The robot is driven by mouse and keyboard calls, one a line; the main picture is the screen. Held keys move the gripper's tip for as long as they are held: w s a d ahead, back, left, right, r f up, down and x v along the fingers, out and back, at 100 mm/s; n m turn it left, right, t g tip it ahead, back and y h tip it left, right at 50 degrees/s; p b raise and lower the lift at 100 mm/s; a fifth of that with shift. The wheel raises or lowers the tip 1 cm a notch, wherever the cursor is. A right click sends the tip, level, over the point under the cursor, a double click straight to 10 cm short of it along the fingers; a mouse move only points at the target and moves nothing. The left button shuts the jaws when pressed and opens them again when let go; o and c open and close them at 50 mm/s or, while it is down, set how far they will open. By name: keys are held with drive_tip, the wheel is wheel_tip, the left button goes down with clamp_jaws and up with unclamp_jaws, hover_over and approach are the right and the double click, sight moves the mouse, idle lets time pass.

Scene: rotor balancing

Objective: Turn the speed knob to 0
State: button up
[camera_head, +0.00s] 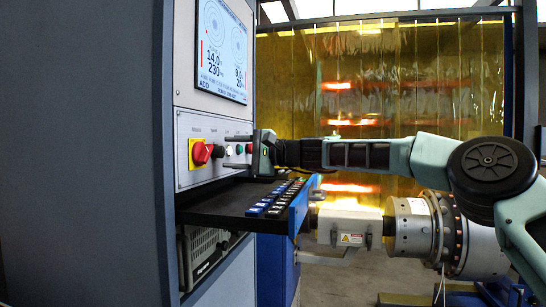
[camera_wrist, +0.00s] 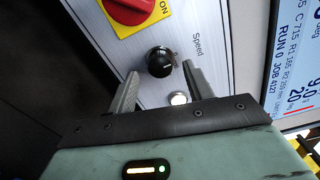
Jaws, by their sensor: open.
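The black speed knob (camera_wrist: 159,62) sits on the grey control panel (camera_wrist: 185,25), beside the printed word "Speed". It also shows small in the head view (camera_head: 217,151), right of the red switch. My gripper (camera_wrist: 160,72) is open, facing the panel, with one fingertip on each side of the knob's near edge. In the head view my gripper (camera_head: 227,152) reaches in from the right, level with the knob. No contact between fingers and knob can be made out. The knob's pointer and scale are too small to read.
A red rotary switch (camera_wrist: 131,8) on a yellow plate marked "ON" is close to the knob. A lit white button (camera_wrist: 179,98) lies between my fingers. A screen (camera_head: 222,50) is above. A dark shelf (camera_head: 215,206) with small blue and dark blocks (camera_head: 277,197) is below.

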drive_tip(key=b+v, duration=0.2)
drive_tip(key=v, duration=1.3)
